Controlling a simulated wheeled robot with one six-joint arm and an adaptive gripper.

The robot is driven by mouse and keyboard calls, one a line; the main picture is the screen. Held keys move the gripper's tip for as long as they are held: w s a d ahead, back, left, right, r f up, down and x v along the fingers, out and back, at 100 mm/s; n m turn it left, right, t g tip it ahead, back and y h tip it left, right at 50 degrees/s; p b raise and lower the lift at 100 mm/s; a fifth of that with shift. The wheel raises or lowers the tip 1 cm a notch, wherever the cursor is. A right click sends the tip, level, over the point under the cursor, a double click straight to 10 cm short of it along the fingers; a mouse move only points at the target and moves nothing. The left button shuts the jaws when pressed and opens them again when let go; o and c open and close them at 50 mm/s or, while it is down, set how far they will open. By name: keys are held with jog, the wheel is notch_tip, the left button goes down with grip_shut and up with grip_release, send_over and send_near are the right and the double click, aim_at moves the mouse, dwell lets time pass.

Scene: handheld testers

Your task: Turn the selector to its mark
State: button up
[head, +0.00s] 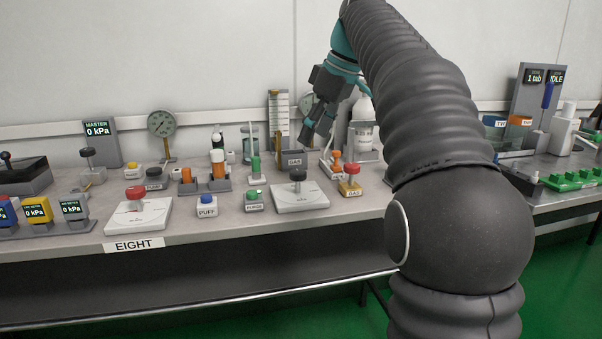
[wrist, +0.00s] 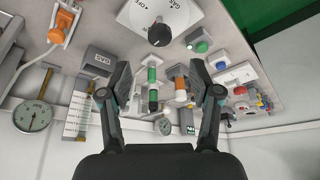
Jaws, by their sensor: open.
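A dark round knob (head: 298,176) stands on a white square plate (head: 312,198) near the bench front. In the wrist view the knob (wrist: 159,33) is at top centre on its plate (wrist: 185,12), with lettering that includes GAS. A similar plate (head: 152,218) with a red knob (head: 136,192) stands further left. I cannot tell from the pictures which one is the selector. My gripper (head: 312,134) is open and empty, above and behind the dark knob, apart from it. Both fingers show in the wrist view (wrist: 160,75), with nothing gripped between them.
A GAS box (head: 294,160), an orange valve (head: 336,160) and a red GAS button (head: 351,176) are close by. The PURGE button (head: 254,202) sits left of the dark knob.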

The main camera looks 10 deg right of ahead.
aim_at(299, 171)
jog(key=b+x, duration=0.2)
jog(key=x, duration=0.7)
jog(key=shift+f, duration=0.1)
jog(key=c, duration=1.1)
jog(key=shift+c, duration=0.2)
